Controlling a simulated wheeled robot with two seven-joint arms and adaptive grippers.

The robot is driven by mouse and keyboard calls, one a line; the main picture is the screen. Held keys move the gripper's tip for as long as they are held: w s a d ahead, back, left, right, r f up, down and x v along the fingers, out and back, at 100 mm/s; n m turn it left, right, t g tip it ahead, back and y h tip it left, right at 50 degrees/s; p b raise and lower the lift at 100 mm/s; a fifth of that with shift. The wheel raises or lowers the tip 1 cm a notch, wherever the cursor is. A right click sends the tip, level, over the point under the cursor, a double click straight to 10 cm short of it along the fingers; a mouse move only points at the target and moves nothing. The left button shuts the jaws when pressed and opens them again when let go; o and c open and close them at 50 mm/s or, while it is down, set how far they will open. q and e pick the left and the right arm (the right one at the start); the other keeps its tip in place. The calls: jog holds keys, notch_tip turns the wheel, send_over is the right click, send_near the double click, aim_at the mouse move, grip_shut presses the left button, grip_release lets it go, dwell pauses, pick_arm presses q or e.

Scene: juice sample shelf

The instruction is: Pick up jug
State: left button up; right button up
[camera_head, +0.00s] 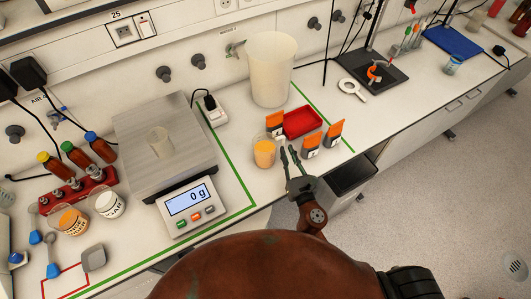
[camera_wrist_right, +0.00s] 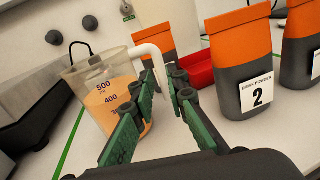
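The clear jug (camera_head: 264,152) holds orange juice and stands on the bench, right of the scale. In the right wrist view the jug (camera_wrist_right: 110,95) shows volume marks and a white handle (camera_wrist_right: 157,58) toward my gripper. My right gripper (camera_head: 288,153) is just right of the jug in the head view. Its green fingers (camera_wrist_right: 166,82) are apart in the wrist view, with the lower handle seen between or just beyond their tips. I cannot tell whether they touch it. My left gripper is not in view.
Orange-and-grey numbered packs (camera_head: 311,146) stand close right of my gripper, with a red tray (camera_head: 303,122) behind. A tall whitish container (camera_head: 271,70) stands at the back. A scale (camera_head: 190,207) reading 0 g, bottles and tubs (camera_head: 110,204) are on the left.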

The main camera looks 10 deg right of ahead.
aim_at(284, 142)
jog(key=w, duration=0.5)
jog(key=shift+w+a, duration=0.25)
jog(key=shift+w, duration=0.05)
jog(key=shift+c, duration=0.5)
grip_shut()
jog(key=shift+r+p, duration=0.1)
jog(key=shift+p, duration=0.2)
